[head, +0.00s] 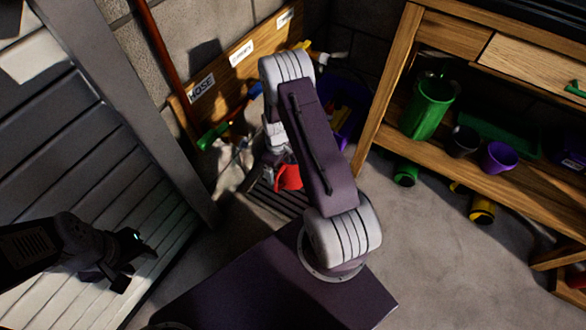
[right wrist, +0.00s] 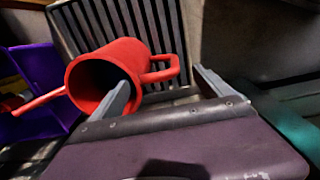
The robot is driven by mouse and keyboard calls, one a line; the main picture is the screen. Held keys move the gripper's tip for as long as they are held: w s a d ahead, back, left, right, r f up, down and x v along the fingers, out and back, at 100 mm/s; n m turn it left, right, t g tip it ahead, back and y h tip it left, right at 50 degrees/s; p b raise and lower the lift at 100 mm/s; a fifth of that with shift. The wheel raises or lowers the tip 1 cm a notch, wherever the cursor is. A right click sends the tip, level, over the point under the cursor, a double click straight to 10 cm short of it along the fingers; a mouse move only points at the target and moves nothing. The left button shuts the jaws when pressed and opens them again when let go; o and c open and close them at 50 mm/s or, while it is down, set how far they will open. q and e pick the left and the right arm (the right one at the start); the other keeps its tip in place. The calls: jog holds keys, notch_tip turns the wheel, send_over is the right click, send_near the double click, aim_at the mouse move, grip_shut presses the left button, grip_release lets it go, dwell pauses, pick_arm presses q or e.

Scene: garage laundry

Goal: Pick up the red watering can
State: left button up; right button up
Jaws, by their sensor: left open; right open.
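The red watering can (head: 288,178) is low on a dark slatted grate in the head view, partly hidden by my right arm. In the right wrist view the red watering can (right wrist: 125,62) lies tilted, its dark round opening facing the camera, spout to the left and handle to the right. My right gripper (right wrist: 163,82) is open at the can. One finger overlaps the opening's rim and the other is right of the handle, so the handle appears between them. I cannot tell whether either finger touches. My left gripper (head: 132,264) is open and empty, far left of the can.
A purple bin (right wrist: 45,75) stands beside the can. A wooden board (head: 235,65) with labels and a leaning pole is behind. A wooden shelf unit (head: 480,180) with a green pitcher (head: 428,108) and pots is at right. Grey slatted panels (head: 90,150) stand at left.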

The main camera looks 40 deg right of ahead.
aim_at(279, 171)
notch_tip(279, 171, down, 4)
jog(key=shift+f+b, duration=0.1)
jog(key=shift+b, duration=1.1)
jog(key=shift+c, duration=0.3)
jog(key=shift+r, duration=0.2)
grip_shut()
pick_arm(q)
notch_tip(279, 171, down, 3)
jog(key=shift+f, duration=0.15)
pick_arm(e)
jog(key=shift+r, duration=0.1)
